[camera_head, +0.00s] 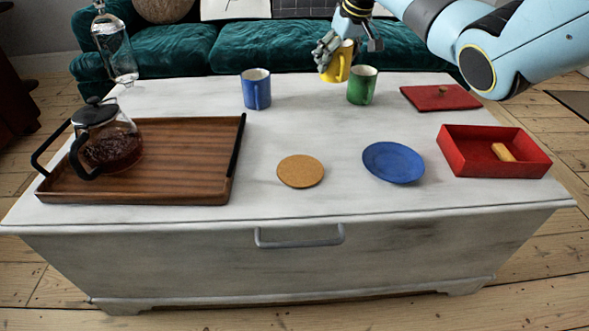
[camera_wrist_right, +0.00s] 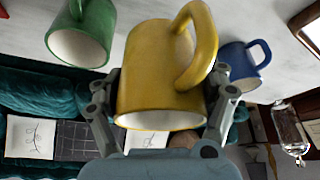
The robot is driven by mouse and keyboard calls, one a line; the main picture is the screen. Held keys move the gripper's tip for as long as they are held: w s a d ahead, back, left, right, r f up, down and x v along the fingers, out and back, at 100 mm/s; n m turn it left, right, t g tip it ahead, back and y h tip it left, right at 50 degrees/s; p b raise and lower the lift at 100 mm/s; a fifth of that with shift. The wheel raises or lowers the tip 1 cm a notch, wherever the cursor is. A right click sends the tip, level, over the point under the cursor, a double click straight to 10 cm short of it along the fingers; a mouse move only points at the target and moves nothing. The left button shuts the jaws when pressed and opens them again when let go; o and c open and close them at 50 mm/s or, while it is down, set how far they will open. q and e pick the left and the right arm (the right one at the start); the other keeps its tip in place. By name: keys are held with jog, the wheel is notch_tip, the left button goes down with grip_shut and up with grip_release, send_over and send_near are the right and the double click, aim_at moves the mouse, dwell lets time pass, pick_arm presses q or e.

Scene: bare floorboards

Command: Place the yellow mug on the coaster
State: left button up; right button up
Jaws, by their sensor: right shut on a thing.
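The yellow mug (camera_head: 339,64) is held in my right gripper (camera_head: 346,45) near the far edge of the table, between the blue and green mugs in the picture. In the right wrist view the yellow mug (camera_wrist_right: 165,75) fills the middle, with the fingers of my right gripper (camera_wrist_right: 160,100) on both its sides and its handle toward the right. From the head view I cannot tell whether its base touches the table. The round cork-coloured coaster (camera_head: 301,171) lies bare near the table's front middle. My left gripper is not in view.
A blue mug (camera_head: 256,89) and a green mug (camera_head: 362,86) stand close by. A blue plate (camera_head: 393,162) lies right of the coaster. A red box (camera_head: 465,163) and red board (camera_head: 440,97) are at right. A wooden tray (camera_head: 190,185) with a coffee pot (camera_head: 110,148) is at left.

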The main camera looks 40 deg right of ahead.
jog(key=s+a+r+n+p, duration=0.1)
jog(key=s+a+p, duration=0.2)
jog(key=s+a, duration=0.35)
jog(key=s+a+r+n+y+p, duration=0.1)
jog(key=s+a+p, duration=0.2)
jog(key=s, duration=0.7)
jog(key=s+a+n+p, duration=0.1)
jog(key=s+a+p, duration=0.2)
jog(key=s+a, duration=0.35)
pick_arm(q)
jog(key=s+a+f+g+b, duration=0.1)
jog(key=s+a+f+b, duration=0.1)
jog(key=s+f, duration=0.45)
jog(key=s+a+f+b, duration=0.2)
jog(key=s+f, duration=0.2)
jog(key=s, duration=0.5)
pick_arm(e)
jog(key=b, duration=0.3)
send_over(302, 171)
notch_tip(302, 171, down, 7)
jog(key=shift+r, duration=0.1)
notch_tip(302, 171, down, 4)
jog(key=shift+r+b, duration=0.1)
jog(key=shift+b, duration=0.85)
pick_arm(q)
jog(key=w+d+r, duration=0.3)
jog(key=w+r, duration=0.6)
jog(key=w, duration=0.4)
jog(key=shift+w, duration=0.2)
